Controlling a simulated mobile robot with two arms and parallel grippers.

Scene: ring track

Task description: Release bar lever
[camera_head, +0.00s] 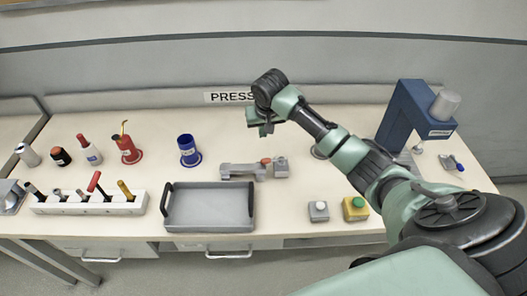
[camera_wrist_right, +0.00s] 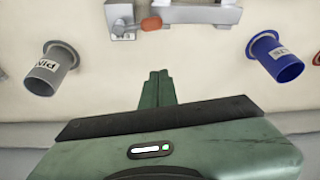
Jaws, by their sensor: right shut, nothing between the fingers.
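The bar lever is a grey bar fixture (camera_head: 240,170) on the bench with a small orange-red knob (camera_head: 265,161) near its right end, next to a grey block (camera_head: 281,167). In the right wrist view the fixture (camera_wrist_right: 200,14) is cut off by the top edge, and its orange knob (camera_wrist_right: 151,24) points toward the gripper. My right gripper (camera_head: 265,131) is above and behind the fixture, apart from it. Its green fingers (camera_wrist_right: 158,74) are together with nothing between them. My left gripper is not in view.
A grey tray (camera_head: 209,228) is in front of the fixture. A blue cup (camera_head: 188,150) stands to its left, and a grey cup (camera_wrist_right: 52,70) shows in the wrist view. A grey button box (camera_head: 318,211), a yellow button box (camera_head: 355,208) and a blue press (camera_head: 402,120) are to the right.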

